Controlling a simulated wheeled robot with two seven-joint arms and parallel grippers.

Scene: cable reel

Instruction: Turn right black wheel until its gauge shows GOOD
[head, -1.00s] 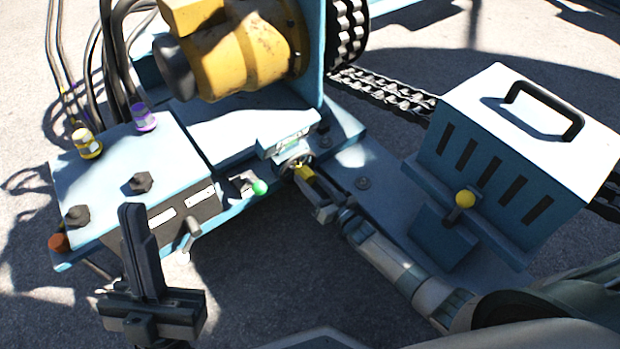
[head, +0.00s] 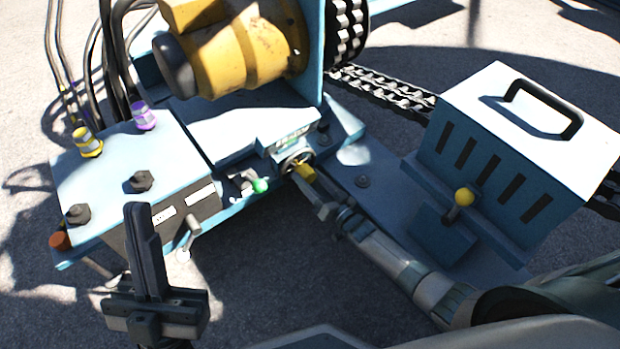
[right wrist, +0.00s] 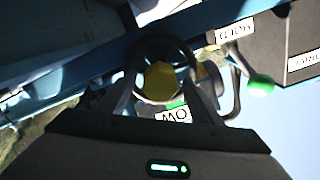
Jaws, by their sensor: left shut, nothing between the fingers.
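The right black wheel (head: 294,160) is a small ring on the front of the blue machine; it also shows in the right wrist view (right wrist: 188,62). A yellow part (head: 305,173) sits in front of it and appears at its middle in the right wrist view (right wrist: 162,82). My right gripper (head: 325,202) is close in front of the wheel. Its fingers (right wrist: 166,100) are spread on either side of the yellow part, with gaps visible. Above the wheel a small gauge housing (head: 288,138) shows some green; its reading is too small to tell. My left gripper (head: 138,208) is shut and empty.
A green-knobbed lever (head: 260,186) stands just left of the wheel. The blue valve box (head: 125,170) with hoses is near my left gripper. A slotted box (head: 510,160) with a yellow-knobbed lever (head: 464,197) stands right of my right arm.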

